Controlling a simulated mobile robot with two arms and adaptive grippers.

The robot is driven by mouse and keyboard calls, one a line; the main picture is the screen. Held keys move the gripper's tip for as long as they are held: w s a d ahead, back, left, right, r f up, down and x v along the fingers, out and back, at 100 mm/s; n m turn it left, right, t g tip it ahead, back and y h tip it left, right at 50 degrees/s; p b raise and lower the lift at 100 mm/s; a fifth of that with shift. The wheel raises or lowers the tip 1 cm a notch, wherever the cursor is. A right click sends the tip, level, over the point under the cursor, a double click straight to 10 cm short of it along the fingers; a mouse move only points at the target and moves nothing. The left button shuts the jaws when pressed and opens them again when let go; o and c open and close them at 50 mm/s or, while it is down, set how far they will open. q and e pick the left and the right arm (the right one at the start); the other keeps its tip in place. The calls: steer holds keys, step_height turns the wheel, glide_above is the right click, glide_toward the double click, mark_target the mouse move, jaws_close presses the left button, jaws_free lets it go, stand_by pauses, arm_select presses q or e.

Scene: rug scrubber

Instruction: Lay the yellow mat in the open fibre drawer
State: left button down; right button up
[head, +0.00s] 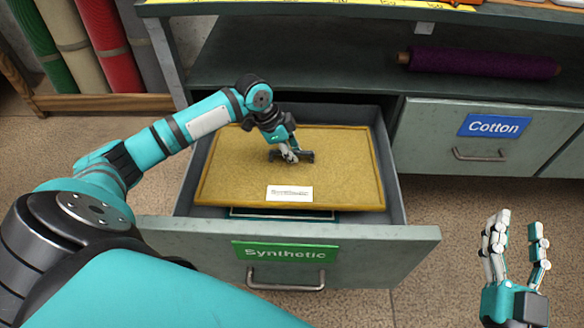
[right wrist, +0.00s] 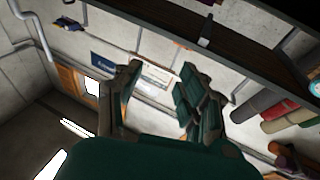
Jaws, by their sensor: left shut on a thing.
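The yellow mat (head: 335,180) has a raised rim, a white "Synthetic" label and a small dark handle near its middle. It lies nearly flat within the outline of the open drawer (head: 190,232), whose front has a green "Synthetic" sign. A light-edged item shows under the mat's front edge. I cannot tell whether the mat rests on it or hangs just above. My left gripper (head: 289,152) is shut on the mat's handle from above. My right gripper (head: 516,240) is open and empty at the lower right, away from the drawer; its spread fingers show in the right wrist view (right wrist: 157,95).
A closed drawer with a blue "Cotton" sign (head: 493,125) is to the right. A purple roll (head: 480,63) lies on the shelf above. Green, beige and red rolls (head: 110,45) stand in a wooden rack at the upper left. The floor before the cabinet is clear.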

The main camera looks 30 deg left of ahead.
arm_select(q)
steer(key=shift+f, duration=0.65)
step_height(320, 180, down, 3)
steer(key=shift+f+b, duration=0.1)
steer(key=shift+b, duration=0.75)
steer(key=c, duration=1.4)
jaws_free()
steer(key=shift+f, duration=0.1)
arm_select(e)
steer(key=s+r+t+y, duration=0.1)
steer(key=s+r+t, duration=0.2)
steer(key=r+t, duration=0.2)
step_height(320, 180, up, 2)
steer(key=shift+s+r+y, duration=0.15)
steer(key=shift+s+y, duration=0.2)
steer(key=shift+y, duration=0.05)
